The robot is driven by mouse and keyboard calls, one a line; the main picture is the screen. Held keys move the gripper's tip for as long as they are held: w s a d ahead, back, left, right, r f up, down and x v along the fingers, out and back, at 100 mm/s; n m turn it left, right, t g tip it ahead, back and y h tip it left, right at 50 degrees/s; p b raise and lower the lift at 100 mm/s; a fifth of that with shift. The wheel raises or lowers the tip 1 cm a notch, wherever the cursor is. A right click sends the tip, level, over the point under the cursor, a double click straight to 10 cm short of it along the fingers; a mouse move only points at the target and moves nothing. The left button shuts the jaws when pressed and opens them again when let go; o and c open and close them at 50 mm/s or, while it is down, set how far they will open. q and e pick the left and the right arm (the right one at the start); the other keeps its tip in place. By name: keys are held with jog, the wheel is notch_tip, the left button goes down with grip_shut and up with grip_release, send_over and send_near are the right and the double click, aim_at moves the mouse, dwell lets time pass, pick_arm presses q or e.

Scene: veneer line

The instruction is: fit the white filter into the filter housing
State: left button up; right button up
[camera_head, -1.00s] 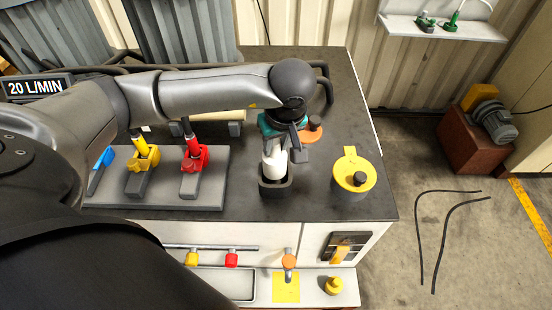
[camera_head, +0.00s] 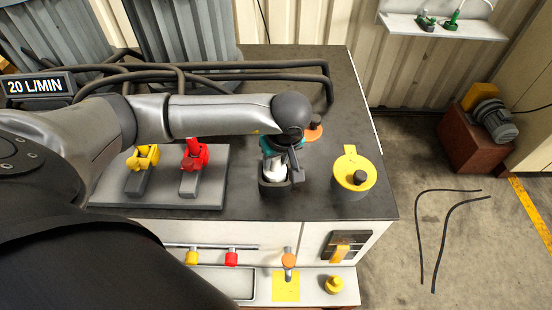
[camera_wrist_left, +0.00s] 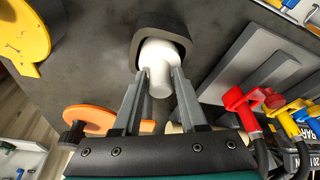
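The white filter (camera_head: 275,173) is in my left gripper (camera_head: 280,165), low in the mouth of the dark filter housing (camera_head: 273,191). In the left wrist view the gripper's two fingers (camera_wrist_left: 160,80) are closed against the sides of the filter (camera_wrist_left: 160,58). The filter's far end is inside the rim of the housing (camera_wrist_left: 150,22). Its lower end is hidden, so I cannot tell whether it touches the bottom. My right gripper is not in view.
A yellow lidded canister (camera_head: 353,176) stands right of the housing. An orange disc (camera_head: 312,134) lies behind it. A grey block with yellow (camera_head: 143,158) and red (camera_head: 194,155) valves is at the left. Black hoses (camera_head: 225,70) run along the back.

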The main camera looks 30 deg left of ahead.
pick_arm(q)
jog(key=shift+o, duration=1.4)
jog(key=shift+r, duration=0.2)
jog(key=v, duration=1.2)
jog(key=shift+f, duration=0.1)
